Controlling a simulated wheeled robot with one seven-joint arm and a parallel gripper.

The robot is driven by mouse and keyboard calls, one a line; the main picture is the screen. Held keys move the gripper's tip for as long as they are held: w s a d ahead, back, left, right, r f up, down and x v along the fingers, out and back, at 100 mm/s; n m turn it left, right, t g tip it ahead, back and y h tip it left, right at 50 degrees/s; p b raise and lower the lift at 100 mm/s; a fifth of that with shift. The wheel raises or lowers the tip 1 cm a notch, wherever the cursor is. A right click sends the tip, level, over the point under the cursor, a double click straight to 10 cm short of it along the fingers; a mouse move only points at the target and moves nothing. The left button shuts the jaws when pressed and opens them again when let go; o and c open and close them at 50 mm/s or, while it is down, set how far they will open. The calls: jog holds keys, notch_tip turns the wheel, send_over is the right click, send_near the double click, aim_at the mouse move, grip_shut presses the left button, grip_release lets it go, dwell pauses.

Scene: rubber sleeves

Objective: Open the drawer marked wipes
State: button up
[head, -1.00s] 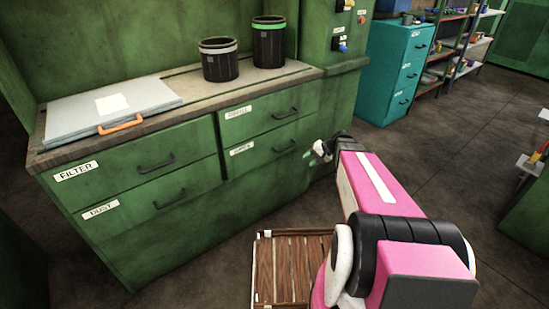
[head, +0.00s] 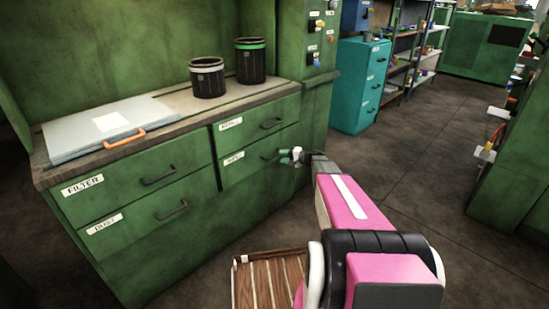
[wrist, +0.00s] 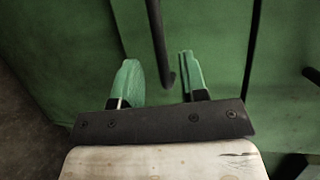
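The wipes drawer (head: 245,166) looks to be the lower right one in the green cabinet; its small label (head: 234,158) is hard to read. It is shut. Its dark bar handle (head: 268,156) is partly hidden by my gripper (head: 286,156) in the head view. In the wrist view, my gripper (wrist: 158,70) is open, with two green fingers apart. The end of a dark handle (wrist: 158,40) shows between the fingertips. I cannot tell whether the fingers reach around it or stop short of it.
The filter drawer (head: 125,177), the dust drawer (head: 140,222) and the upper right drawer (head: 250,118) are shut. A grey case (head: 75,135) and two dark bins (head: 207,78) stand on top. A slatted wooden crate (head: 262,280) is on the floor below my arm.

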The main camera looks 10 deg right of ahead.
aim_at(275, 156)
jog(key=shift+x, duration=2.65)
jog(key=shift+c, duration=0.4)
grip_shut()
